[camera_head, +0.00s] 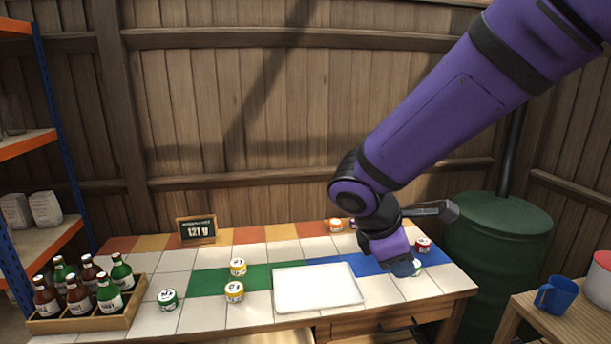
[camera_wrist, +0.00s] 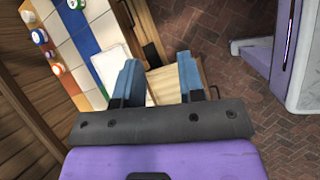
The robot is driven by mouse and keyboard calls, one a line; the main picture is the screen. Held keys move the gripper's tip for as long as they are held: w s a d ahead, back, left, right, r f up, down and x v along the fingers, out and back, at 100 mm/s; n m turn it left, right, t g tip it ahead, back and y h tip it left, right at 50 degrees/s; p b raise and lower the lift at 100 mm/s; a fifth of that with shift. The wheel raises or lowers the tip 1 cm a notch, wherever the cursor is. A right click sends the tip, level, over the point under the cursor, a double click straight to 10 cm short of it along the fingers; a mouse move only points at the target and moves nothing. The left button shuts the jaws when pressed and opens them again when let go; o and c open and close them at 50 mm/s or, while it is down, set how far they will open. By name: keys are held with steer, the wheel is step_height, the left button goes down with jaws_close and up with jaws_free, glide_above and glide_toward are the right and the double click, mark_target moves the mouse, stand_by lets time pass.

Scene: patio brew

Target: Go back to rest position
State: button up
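My gripper (camera_head: 408,268) hangs over the right part of the tiled table (camera_head: 205,318), fingers low near a green-and-white tin (camera_head: 418,266) that is partly hidden behind it. In the wrist view my gripper (camera_wrist: 160,80) has its two blue fingers wide apart, with nothing held between them. The wrist view shows the table's edge and the brick floor beyond the fingers. My arm reaches in from the upper right, bent at the wrist.
A white tray (camera_head: 318,288) lies mid-table, with yellow tins (camera_head: 234,291) and a green tin (camera_head: 167,299) to its left. A red tin (camera_head: 423,244) and an orange tin (camera_head: 335,225) stand further back. A bottle crate (camera_head: 95,322) is left; a blue mug (camera_head: 557,295) is right.

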steer(key=s+d+r+m+t+y, duration=0.3)
steer(key=s+d+r+m+y, duration=0.2)
steer(key=s+d+r+m, duration=0.7)
steer(key=s+d+m, duration=0.1)
steer(key=s+m, duration=0.3)
steer(key=m, duration=0.1)
steer(key=shift+d+r+y, duration=0.35)
steer(key=shift+d+y, duration=0.05)
